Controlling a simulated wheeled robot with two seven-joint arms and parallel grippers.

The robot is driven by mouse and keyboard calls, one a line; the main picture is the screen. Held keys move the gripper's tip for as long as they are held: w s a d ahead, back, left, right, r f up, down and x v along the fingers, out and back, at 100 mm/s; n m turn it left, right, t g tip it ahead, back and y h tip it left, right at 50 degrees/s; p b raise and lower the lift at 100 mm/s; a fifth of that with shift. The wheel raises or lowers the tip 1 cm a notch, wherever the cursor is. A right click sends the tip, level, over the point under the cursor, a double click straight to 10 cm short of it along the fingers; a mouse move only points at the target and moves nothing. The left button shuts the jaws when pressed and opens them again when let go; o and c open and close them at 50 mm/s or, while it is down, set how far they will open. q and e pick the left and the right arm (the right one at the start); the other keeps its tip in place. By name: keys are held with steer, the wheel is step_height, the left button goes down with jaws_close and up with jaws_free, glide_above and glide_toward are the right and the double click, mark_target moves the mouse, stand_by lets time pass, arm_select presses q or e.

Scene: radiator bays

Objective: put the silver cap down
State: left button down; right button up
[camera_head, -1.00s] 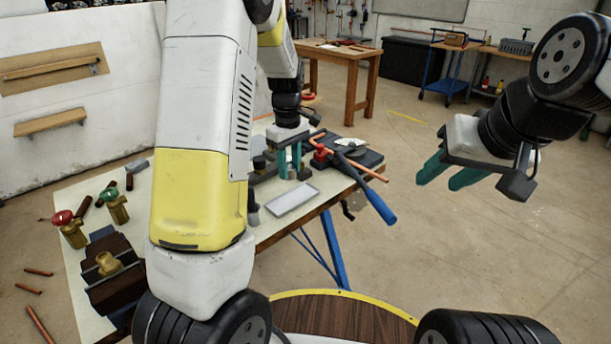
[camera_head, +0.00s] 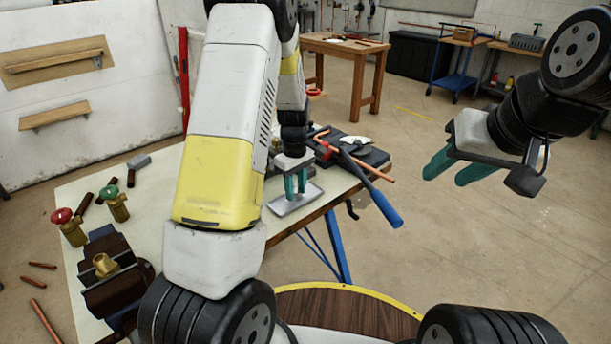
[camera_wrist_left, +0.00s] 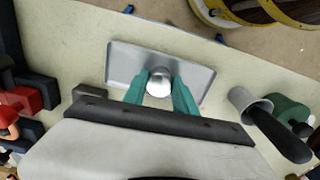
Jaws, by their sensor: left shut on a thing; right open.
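My left gripper (camera_head: 296,187) is over the shallow grey tray (camera_head: 283,207) on the workbench. In the left wrist view its teal fingers (camera_wrist_left: 160,88) are shut on the round, shiny silver cap (camera_wrist_left: 158,80). The cap appears over the middle of the tray (camera_wrist_left: 122,62); I cannot tell whether it touches the tray. My right gripper (camera_head: 458,172) is open and empty, in the air at the right, away from the bench.
A blue-handled bender (camera_head: 385,208) with a copper pipe lies just right of the tray. Valves with red (camera_head: 62,216) and green (camera_head: 110,193) knobs stand at the bench's left, behind a vise (camera_head: 108,275). In the wrist view a grey cup (camera_wrist_left: 240,98) stands beside the tray.

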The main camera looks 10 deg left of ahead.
mark_target(296, 190)
arm_select(q)
steer(key=c, duration=1)
jaws_free()
steer(key=s+r+m+t+h, duration=0.1)
steer(key=s+r, duration=0.2)
steer(key=r, duration=0.6)
steer(key=s+r+m, duration=0.1)
steer(key=s+r, duration=0.1)
steer(key=r, duration=0.8)
steer(key=s+d+r+m+t, duration=0.1)
steer(key=s+r+m, duration=0.3)
steer(key=s, duration=0.5)
steer(key=s+d+r+m+t+h, duration=0.1)
steer(key=s+r+m+t, duration=0.3)
steer(key=s, duration=0.6)
steer(key=shift+s+m, duration=0.15)
steer(key=shift+m, duration=0.55)
steer(key=shift+d, duration=0.1)
